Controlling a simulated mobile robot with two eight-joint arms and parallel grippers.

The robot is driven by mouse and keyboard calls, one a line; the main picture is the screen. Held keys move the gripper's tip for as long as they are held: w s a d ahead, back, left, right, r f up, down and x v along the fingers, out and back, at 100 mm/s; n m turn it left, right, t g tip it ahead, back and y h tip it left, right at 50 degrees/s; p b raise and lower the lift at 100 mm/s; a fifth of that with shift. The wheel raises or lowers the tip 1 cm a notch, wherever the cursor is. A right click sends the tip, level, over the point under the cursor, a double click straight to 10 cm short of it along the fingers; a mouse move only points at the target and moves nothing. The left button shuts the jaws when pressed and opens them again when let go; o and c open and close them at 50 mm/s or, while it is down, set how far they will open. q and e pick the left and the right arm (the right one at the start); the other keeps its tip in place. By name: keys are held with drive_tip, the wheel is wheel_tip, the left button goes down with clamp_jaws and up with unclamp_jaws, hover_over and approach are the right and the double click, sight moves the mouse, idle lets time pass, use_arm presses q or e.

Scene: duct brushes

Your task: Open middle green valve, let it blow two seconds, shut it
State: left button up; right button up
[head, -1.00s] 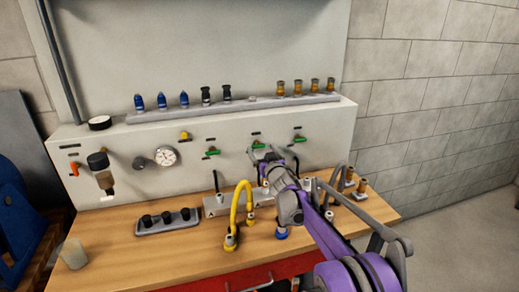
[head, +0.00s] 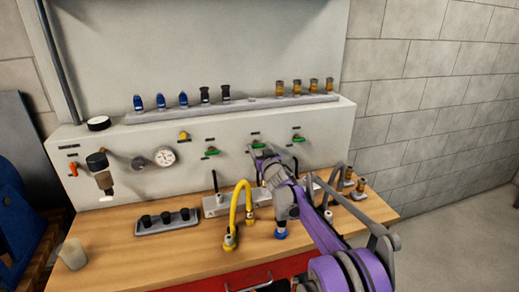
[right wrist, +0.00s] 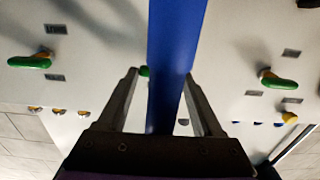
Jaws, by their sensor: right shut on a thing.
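The middle green valve handle (head: 256,145) is on the white panel, between a left green valve (head: 212,152) and a right green valve (head: 298,138). My right gripper (head: 262,151) is at the middle handle and shut on it. In the right wrist view the two fingers of my right gripper (right wrist: 160,74) stand a little apart, with a bit of the middle green handle (right wrist: 145,71) beside one fingertip. A blue band (right wrist: 175,50) crosses that view and hides most of the handle, so its turn is unclear. My left gripper is not in view.
A yellow hose (head: 234,205) arches over the bench left of my right arm. A blue fitting (head: 281,234) stands below my wrist. A black rack (head: 166,221) and a pale cup (head: 72,254) stand on the left. A gauge (head: 164,156) is on the panel.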

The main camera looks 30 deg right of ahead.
drive_tip(key=shift+n, duration=0.4)
drive_tip(key=n+p, duration=0.1)
drive_tip(key=n, duration=0.2)
drive_tip(key=shift+a+n, duration=0.15)
drive_tip(key=shift+n, duration=0.25)
drive_tip(key=n+p, duration=0.1)
drive_tip(key=n, duration=0.3)
drive_tip(key=n+p, duration=0.1)
drive_tip(key=n, duration=0.4)
drive_tip(key=shift+w+a+f, duration=0.1)
drive_tip(key=shift+f+n+p, duration=0.1)
drive_tip(key=shift+n+p, duration=0.65)
drive_tip(key=shift+n, duration=1.15)
drive_tip(key=o, duration=1.4)
drive_tip(key=shift+c, duration=0.2)
